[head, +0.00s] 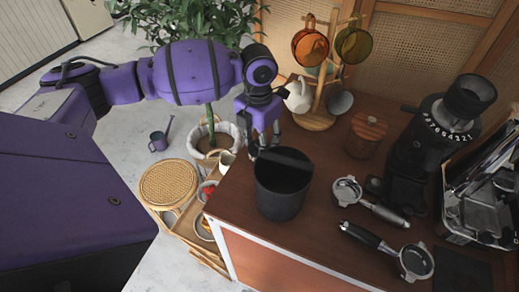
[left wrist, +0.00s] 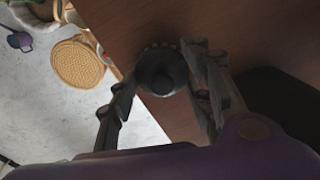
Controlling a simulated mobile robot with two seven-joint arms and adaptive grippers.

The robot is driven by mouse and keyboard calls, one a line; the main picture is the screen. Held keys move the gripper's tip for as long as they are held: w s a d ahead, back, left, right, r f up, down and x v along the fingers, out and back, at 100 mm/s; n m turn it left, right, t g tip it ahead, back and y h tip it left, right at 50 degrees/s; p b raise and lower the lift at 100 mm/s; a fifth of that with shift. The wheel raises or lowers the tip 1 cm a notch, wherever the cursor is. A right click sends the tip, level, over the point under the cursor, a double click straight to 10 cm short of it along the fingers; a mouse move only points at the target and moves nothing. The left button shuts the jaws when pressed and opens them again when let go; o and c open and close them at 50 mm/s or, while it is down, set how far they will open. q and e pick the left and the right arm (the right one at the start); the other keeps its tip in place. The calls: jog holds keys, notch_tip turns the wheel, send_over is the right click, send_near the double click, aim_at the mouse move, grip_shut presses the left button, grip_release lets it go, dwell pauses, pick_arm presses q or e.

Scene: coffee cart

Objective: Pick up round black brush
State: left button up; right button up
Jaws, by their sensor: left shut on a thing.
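The round black brush (left wrist: 161,70) shows in the left wrist view as a dark round knob with a bristled rim below it. My left gripper (left wrist: 160,76) is shut on it, one finger on each side. In the head view my left gripper (head: 263,140) points down at the left edge of the brown cart top, just behind the black bin. The brush is mostly hidden by the fingers there. I cannot tell whether it touches the cart top. My right gripper is in neither view.
The black knock bin (head: 281,190) stands close in front of the gripper. A wooden mug tree (head: 316,118) with coloured cups stands behind. Two portafilters (head: 347,190) (head: 415,262), a wooden-lidded jar (head: 366,134) and a grinder (head: 430,140) are to the right.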

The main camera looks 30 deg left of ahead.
aim_at(258, 141)
pick_arm(q)
notch_tip(258, 141, up, 10)
dwell(0.6)
jog(key=o, duration=0.5)
jog(key=c, duration=0.3)
jog(key=shift+c, duration=0.2)
